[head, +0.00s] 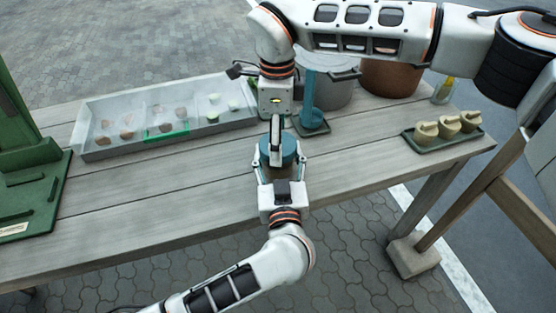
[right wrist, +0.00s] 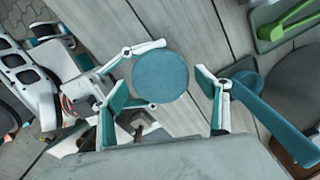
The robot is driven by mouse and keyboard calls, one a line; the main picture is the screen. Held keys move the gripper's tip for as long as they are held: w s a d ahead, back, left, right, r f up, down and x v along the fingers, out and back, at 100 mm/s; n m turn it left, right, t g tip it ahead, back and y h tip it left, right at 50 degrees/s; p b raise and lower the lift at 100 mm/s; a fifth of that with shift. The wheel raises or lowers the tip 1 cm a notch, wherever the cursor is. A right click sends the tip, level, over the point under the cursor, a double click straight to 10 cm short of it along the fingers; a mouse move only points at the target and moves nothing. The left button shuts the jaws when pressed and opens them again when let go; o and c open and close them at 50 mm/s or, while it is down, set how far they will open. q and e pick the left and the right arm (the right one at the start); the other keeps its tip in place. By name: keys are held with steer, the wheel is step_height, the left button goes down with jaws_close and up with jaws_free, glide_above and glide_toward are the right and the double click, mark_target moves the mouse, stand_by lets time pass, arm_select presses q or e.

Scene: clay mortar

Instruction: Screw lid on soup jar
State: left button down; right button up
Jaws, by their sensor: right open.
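The round blue lid (head: 287,151) sits on top of the soup jar (head: 275,174) near the table's front edge. In the right wrist view the lid (right wrist: 160,76) is a flat disc that hides the jar. My left gripper (head: 279,164) comes from the front with a finger on either side of the jar, closed around it below the lid. My right gripper (head: 277,148) points down from above, directly over the lid. Its fingers are open, and in the right wrist view the lid shows between them with gaps at the sides.
A grey compartment tray (head: 95,152) with food pieces lies at left-back. A blue upright holder (head: 312,122), grey pot (head: 335,95) and brown pot (head: 390,78) stand behind. A green tray (head: 412,139) with clay pieces is right. A green stand (head: 60,200) is far left.

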steer(key=shift+f, duration=0.7)
steer(key=c, duration=1.2)
steer(key=shift+o, duration=0.2)
steer(key=shift+m, duration=1.6)
steer(key=o, duration=1.2)
steer(key=shift+o, duration=0.2)
steer(key=shift+r, duration=0.1)
